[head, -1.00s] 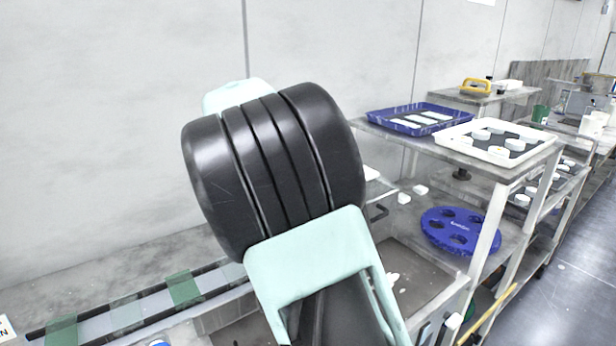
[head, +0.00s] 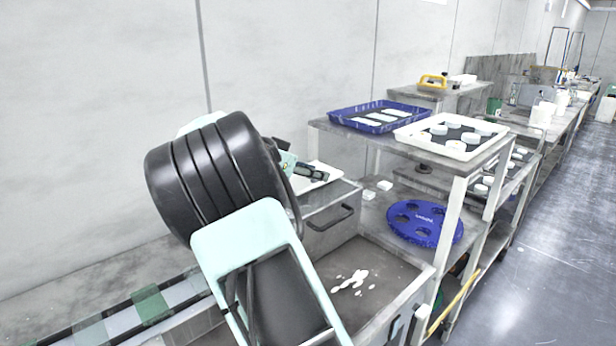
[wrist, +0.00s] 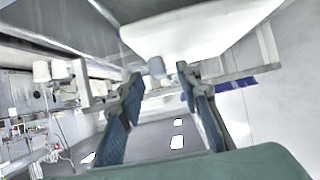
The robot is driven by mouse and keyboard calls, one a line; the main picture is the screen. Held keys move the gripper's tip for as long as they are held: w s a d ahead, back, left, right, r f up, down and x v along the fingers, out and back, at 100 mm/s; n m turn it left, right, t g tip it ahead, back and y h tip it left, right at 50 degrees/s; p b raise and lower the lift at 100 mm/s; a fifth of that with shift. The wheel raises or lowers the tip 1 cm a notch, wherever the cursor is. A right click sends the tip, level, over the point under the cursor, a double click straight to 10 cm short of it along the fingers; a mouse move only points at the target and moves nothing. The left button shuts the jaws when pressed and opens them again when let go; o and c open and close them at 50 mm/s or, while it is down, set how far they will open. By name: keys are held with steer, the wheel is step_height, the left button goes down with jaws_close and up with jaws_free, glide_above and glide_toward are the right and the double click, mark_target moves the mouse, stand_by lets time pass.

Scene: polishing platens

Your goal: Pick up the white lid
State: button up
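I cannot tell for certain which thing is the white lid. Several round white pieces (head: 454,145) sit in the white tray on the shelf top at right. Two small white pieces (head: 377,190) lie on the lower level. My gripper (head: 305,172) shows partly behind my black arm joint, in front of a flat white piece (head: 322,178) near the wall. In the wrist view my gripper (wrist: 160,80) has its two fingers spread apart. A small pale thing (wrist: 157,67) appears between the fingertips, seemingly beyond them, and a large white surface (wrist: 195,30) lies above. Nothing appears gripped.
A white tray (head: 408,138) and a blue tray (head: 338,113) share the shelf top. A blue disc with holes (head: 425,222) lies on the lower shelf. A grey basin (head: 375,265) with white spots is in front. The wall closes the left; floor (head: 560,230) is clear at right.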

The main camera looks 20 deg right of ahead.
steer(key=shift+w+d+f, duration=0.2)
steer(key=shift+d+f, duration=0.05)
steer(key=shift+d, duration=0.1)
jaws_close()
steer(key=shift+r, duration=0.15)
